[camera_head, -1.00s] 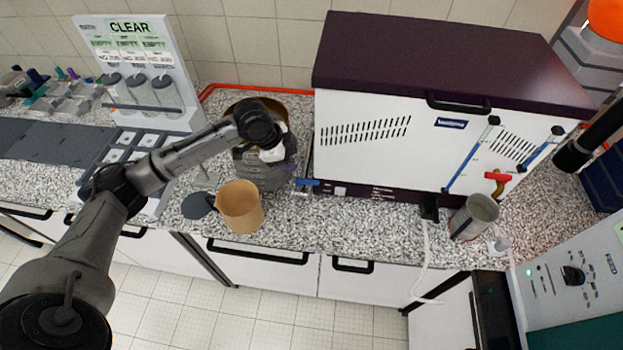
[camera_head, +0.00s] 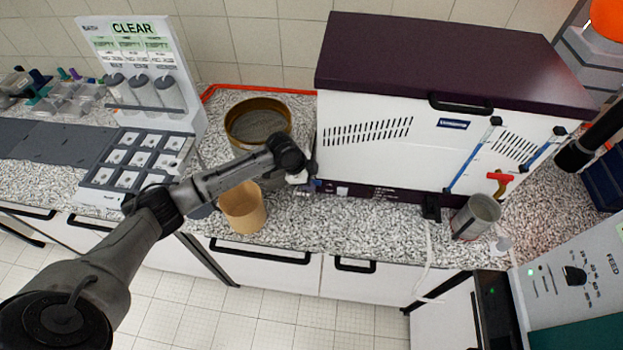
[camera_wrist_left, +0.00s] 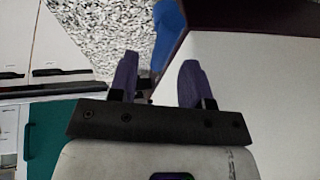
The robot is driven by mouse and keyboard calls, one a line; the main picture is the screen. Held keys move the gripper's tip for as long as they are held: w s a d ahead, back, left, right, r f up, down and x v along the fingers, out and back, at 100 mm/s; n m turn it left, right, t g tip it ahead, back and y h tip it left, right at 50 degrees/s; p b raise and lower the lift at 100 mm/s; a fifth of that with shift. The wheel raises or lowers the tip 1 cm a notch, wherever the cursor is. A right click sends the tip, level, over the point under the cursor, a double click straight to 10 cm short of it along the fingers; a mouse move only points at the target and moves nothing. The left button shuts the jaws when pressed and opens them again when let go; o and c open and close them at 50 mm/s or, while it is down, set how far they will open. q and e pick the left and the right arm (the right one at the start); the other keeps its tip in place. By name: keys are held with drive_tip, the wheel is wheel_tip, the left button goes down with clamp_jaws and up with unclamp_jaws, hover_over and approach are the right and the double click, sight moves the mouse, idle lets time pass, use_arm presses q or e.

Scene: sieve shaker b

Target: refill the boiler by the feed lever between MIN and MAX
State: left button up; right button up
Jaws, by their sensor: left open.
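The boiler is a white cabinet (camera_head: 375,160) with a dark purple top. A blue lever sits low at its left front corner, mostly hidden by my left gripper in the head view. In the left wrist view a blue lever (camera_wrist_left: 168,32) shows just past the fingertips. My left gripper (camera_head: 311,180) is at this corner, open, with its fingers (camera_wrist_left: 157,80) apart; contact with the lever cannot be told. Two blue gauge tubes (camera_head: 473,156) stand on the boiler front; their levels and MIN and MAX marks are too small to read. My right gripper is not in view.
A tan beaker (camera_head: 243,209) stands below my left forearm. A brown-rimmed sieve (camera_head: 258,119) is behind it. A red-handled tap (camera_head: 500,178) and metal cup (camera_head: 476,217) are at the right. The counter front between beaker and cup is clear.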

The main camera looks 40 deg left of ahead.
use_arm(q)
drive_tip(key=shift+w+d+f, duration=0.15)
drive_tip(key=shift+w+f, duration=0.1)
drive_tip(key=shift+f, duration=0.35)
drive_tip(key=shift+c, duration=0.3)
clamp_jaws()
